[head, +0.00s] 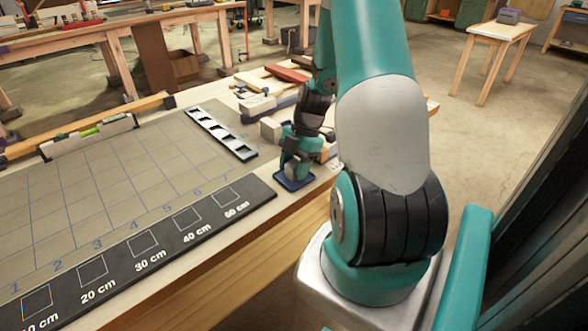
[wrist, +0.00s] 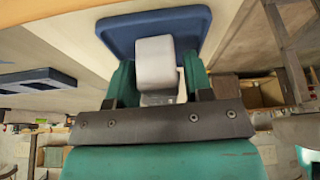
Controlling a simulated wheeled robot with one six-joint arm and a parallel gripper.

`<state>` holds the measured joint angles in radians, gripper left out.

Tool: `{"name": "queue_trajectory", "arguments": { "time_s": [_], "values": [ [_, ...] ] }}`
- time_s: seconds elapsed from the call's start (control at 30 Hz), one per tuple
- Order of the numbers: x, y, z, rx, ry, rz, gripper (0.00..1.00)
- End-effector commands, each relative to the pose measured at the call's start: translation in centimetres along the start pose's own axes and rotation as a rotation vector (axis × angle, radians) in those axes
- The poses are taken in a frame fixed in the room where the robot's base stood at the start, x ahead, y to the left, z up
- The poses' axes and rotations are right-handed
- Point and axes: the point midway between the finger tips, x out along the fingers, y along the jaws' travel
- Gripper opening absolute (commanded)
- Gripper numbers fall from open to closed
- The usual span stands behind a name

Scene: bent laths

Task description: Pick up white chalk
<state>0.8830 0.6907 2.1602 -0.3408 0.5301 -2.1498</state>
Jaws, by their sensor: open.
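The white chalk (wrist: 155,62) shows in the wrist view as a pale block with rounded edges, in front of a dark blue tray (wrist: 112,32). My gripper (wrist: 160,80) is open, with one teal finger on each side of the chalk. The chalk looks closer to the left finger, and a small gap shows on the right. I cannot tell whether either finger touches it. In the head view my gripper (head: 294,166) is low over the blue tray (head: 294,184) near the bench's front edge, and the chalk cannot be made out there.
A slotted metal strip (head: 221,133) lies left of my gripper on the gridded mat (head: 120,165). A black board with marked squares (head: 148,246) runs along the front edge. Wood pieces (head: 272,80) and clamps crowd the bench behind my gripper. A level (head: 88,136) is farther left.

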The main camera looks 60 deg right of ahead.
Motion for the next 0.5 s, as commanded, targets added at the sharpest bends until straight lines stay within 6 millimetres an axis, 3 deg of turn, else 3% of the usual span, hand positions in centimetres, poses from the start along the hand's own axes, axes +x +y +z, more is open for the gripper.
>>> {"name": "queue_trajectory", "arguments": {
  "time_s": [0.03,0.2,0.5],
  "values": [
    [-0.01,0.01,0.00,0.000,0.000,0.000,0.47],
    [-0.04,0.01,0.01,0.000,0.000,0.000,0.09],
    [-0.18,0.03,-0.04,0.000,0.000,0.001,0.09]
  ]
}}
